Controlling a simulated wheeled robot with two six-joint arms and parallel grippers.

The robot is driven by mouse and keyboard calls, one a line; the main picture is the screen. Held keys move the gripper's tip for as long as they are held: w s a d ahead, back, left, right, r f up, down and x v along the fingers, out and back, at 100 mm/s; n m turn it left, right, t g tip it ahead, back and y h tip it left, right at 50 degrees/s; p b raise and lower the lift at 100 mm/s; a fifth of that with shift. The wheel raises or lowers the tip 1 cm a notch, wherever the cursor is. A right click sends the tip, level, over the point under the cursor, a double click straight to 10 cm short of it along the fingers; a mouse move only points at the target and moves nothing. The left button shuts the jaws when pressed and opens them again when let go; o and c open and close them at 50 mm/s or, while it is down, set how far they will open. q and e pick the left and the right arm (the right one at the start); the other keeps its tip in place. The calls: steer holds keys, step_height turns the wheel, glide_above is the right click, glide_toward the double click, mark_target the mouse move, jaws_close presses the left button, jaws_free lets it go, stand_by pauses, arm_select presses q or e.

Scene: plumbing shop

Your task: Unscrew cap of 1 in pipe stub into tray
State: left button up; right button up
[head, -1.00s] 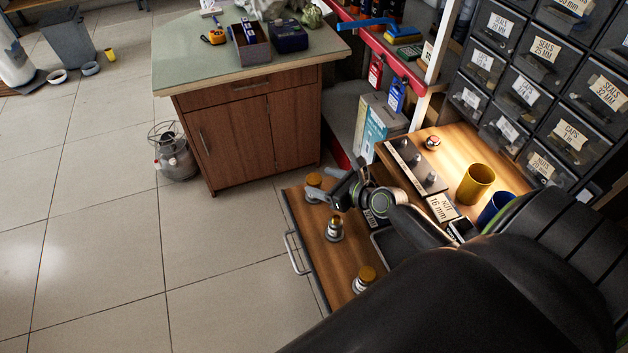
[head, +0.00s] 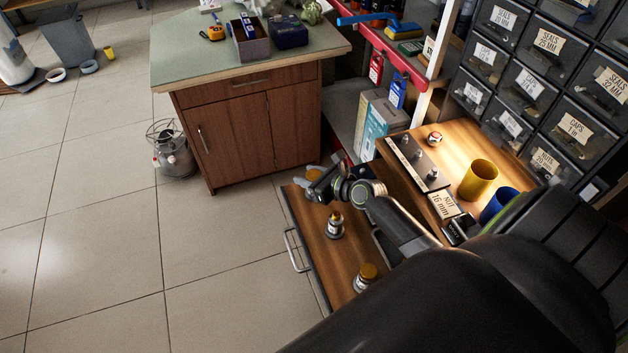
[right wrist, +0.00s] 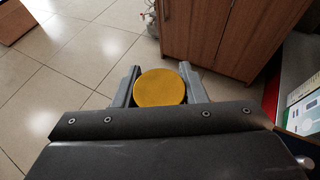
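Three upright pipe stubs with yellow-brown caps stand on the lower wooden board: a middle stub (head: 334,230), a near stub (head: 366,278) and a far one whose cap (head: 313,173) shows behind my right gripper (head: 314,190). Their size markings are unreadable here. In the right wrist view, a round yellow cap (right wrist: 160,87) lies between the two fingers of my right gripper (right wrist: 160,72). The fingers look open, one on each side of it; I cannot tell whether they touch it. A dark edge, perhaps the tray (head: 384,246), is mostly hidden by my right arm. My left gripper is out of view.
On the raised wooden shelf are a row of fittings on a grey plate (head: 420,165), a yellow cup (head: 478,180), a blue cup (head: 498,205) and a nut label (head: 446,205). Labelled drawers (head: 545,90) rise behind. A wooden cabinet (head: 240,135) stands beyond the board.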

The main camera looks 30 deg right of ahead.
steer(key=c, duration=0.5)
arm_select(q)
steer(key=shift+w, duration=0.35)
arm_select(e)
steer(key=shift+r, duration=0.1)
jaws_close()
